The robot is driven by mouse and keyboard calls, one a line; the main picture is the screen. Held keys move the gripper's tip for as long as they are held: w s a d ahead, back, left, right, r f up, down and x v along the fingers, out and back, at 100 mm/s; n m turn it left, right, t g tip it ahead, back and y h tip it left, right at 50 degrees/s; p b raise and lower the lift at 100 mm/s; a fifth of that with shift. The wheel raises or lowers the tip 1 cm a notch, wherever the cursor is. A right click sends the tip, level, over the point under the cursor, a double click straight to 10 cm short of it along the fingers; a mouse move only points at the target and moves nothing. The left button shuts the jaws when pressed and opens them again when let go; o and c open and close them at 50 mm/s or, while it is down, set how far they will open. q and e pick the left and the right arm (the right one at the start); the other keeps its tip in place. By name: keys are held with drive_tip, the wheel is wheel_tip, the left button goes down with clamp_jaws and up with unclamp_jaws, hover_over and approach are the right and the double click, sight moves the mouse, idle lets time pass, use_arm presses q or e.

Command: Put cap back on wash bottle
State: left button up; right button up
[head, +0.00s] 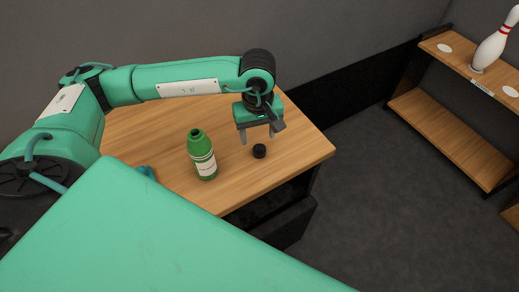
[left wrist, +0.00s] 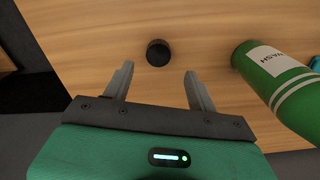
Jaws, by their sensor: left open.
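The green wash bottle (head: 202,158) stands upright on the wooden table, with a white label and a dark open-looking top. It also shows at the right of the left wrist view (left wrist: 275,80), where its label reads "WASH". The black cap (head: 260,151) lies on the table to the right of the bottle, and it shows in the left wrist view (left wrist: 158,52) beyond the fingertips. My left gripper (head: 258,136) is open and empty above the table, close to the cap, its fingers pointing down; its fingers also show in the left wrist view (left wrist: 158,78). My right gripper is not visible.
The wooden table (head: 160,116) has its right edge and corner just beyond the cap. A small blue item (head: 148,172) is partly hidden left of the bottle. A shelf (head: 450,135) with a bowling pin (head: 494,42) stands at the right, apart from the table.

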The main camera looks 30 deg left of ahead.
sight(260, 149)
use_arm(q)
drive_tip(key=shift+f, duration=0.2)
drive_tip(key=f, duration=0.1)
drive_tip(key=f+p, duration=0.1)
drive_tip(key=f, duration=0.1)
drive_tip(key=shift+d+f+p, duration=0.25)
drive_tip(key=shift+f+p, duration=0.05)
drive_tip(key=shift+p, duration=0.05)
drive_tip(key=shift+f, duration=0.6)
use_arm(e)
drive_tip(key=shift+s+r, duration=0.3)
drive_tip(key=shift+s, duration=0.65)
use_arm(q)
drive_tip(key=c, duration=1.1)
